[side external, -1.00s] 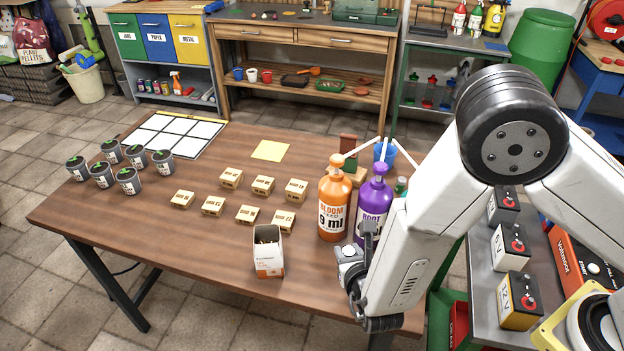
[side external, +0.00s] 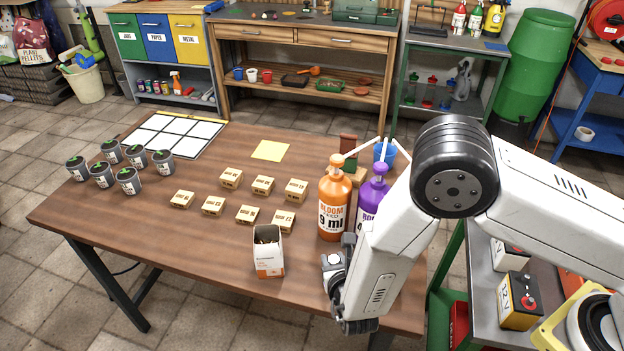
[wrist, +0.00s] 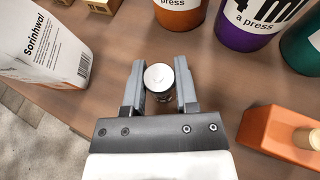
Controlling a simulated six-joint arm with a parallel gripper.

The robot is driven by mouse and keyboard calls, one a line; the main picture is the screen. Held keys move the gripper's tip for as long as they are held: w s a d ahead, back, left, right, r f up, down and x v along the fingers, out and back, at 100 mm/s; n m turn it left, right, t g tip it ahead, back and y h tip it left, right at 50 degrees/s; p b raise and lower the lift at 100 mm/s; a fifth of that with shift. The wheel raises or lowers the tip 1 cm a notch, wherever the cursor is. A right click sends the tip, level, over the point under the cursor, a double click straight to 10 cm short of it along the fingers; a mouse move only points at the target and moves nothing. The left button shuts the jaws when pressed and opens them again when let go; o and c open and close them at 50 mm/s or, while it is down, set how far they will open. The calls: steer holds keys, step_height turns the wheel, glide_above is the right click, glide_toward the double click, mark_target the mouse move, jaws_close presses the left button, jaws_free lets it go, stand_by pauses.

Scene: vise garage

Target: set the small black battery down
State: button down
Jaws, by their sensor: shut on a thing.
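My gripper (wrist: 160,80) is shut on a small upright cylinder, the small black battery (wrist: 158,77). Its round silver end faces the wrist camera, and only a little of its dark side shows between the fingers. In the side view my gripper (side external: 338,265) is low over the right front part of the brown table (side external: 170,238), just in front of the orange bottle. The battery is mostly hidden there, and I cannot tell whether its lower end touches the table.
A white and orange box (side external: 268,255) stands left of my gripper. The orange bottle (side external: 332,212) and purple bottle (side external: 368,200) stand behind it. An orange block (wrist: 285,135) lies at right in the wrist view. Several small cartons (side external: 247,214) sit mid-table. The front left is clear.

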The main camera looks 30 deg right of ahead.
steer(key=shift+f, duration=0.6)
steer(key=shift+f, duration=0.1)
steer(key=shift+c, duration=1.9)
jaws_free()
steer(key=shift+s+a+r, duration=0.2)
steer(key=shift+s+r, duration=0.1)
steer(key=shift+s, duration=0.1)
steer(key=v, duration=1.1)
steer(key=shift+r, duration=0.1)
